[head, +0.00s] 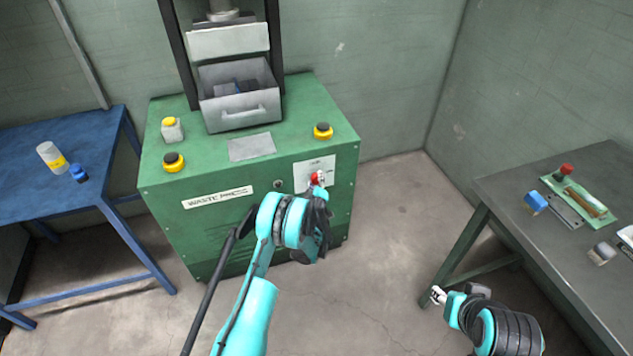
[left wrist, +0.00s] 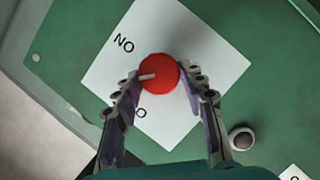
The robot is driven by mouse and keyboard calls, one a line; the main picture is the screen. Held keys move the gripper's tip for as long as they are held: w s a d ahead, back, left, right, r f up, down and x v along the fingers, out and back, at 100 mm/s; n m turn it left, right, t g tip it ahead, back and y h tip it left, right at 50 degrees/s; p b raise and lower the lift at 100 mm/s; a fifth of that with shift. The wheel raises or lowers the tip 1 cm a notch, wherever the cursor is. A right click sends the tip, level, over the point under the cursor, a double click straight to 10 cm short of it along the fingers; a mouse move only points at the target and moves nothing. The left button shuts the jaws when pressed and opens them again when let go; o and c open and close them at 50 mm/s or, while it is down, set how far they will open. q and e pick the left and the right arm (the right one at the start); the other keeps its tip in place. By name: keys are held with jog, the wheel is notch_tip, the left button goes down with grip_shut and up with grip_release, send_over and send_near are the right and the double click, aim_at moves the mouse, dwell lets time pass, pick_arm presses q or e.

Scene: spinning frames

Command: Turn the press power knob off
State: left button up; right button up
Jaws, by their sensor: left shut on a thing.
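The press power knob (left wrist: 158,73) is red with a pale pointer line and sits on a white label plate (left wrist: 190,45) with black lettering, partly covered by my fingers. In the wrist view the pointer is toward the left, near the letters "NO". My left gripper (left wrist: 162,84) is shut on the knob, one finger on each side. In the head view the knob (head: 318,177) shows small on the front of the green press (head: 215,225), with my left gripper (head: 318,186) at it. My right gripper (head: 438,294) is apart, low at right; its jaws are too small to judge.
The press top holds a grey drawer-like bin (head: 240,108), yellow-and-black buttons (head: 323,131) and a white box with a yellow button (head: 171,129). A blue table (head: 60,190) stands left. A grey table (head: 560,240) with several small items stands right. The floor between is clear.

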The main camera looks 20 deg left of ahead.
pick_arm(q)
jog(key=n, duration=0.1)
jog(key=n+t, duration=0.1)
jog(key=n, duration=0.1)
jog(key=n+t, duration=0.1)
jog(key=shift+s+a+f+n+h, duration=0.1)
jog(key=shift+f+n+h, duration=0.2)
jog(key=shift+n, duration=0.4)
dwell(0.3)
jog(key=o, duration=1.2)
jog(key=shift+c, duration=0.2)
jog(key=shift+r, duration=0.1)
